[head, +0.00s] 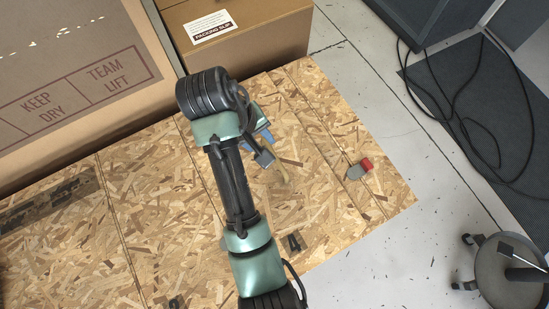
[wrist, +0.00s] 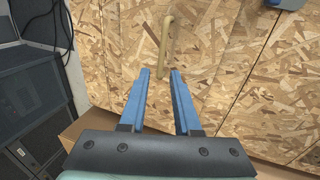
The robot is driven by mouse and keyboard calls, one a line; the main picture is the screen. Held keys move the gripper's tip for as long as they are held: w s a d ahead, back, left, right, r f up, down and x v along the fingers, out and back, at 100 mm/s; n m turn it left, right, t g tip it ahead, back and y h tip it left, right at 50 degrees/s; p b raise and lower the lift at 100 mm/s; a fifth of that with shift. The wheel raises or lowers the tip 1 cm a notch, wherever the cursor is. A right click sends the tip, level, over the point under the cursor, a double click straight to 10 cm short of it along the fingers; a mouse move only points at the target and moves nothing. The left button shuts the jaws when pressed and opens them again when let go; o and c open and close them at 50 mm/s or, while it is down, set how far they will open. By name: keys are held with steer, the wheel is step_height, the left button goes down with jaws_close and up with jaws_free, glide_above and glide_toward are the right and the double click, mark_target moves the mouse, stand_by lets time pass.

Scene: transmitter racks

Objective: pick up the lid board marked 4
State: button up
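The lid board marked 4 (head: 305,205) is a flat wood-chip panel among others joined at thin seams. Its black 4 (head: 293,242) shows near the front edge in the head view. A pale, bar-like wooden handle (wrist: 166,42) stands on the board (wrist: 200,45) in the wrist view; in the head view it is partly behind my gripper. My gripper (head: 258,146) is over the board. In the wrist view its two blue fingers (wrist: 160,73) are apart with nothing between them, and the handle appears just beyond the tips. I cannot tell the height gap.
A large carton marked KEEP DRY (head: 60,75) and a smaller carton (head: 265,40) border the boards at the back. A red and grey tool (head: 360,168) lies on the right.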

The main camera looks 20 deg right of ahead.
steer(key=b+x, duration=0.1)
steer(key=x, duration=0.6)
steer(key=shift+s+f+b, duration=0.1)
steer(key=shift+s+b, duration=0.05)
steer(key=shift+b, duration=0.15)
steer(key=b+x, duration=0.1)
steer(key=x, duration=0.4)
steer(key=shift+f+b, duration=0.3)
steer(key=shift+f, duration=0.05)
jaws_close()
steer(key=shift+w+r, duration=0.15)
steer(key=shift+w, duration=0.15)
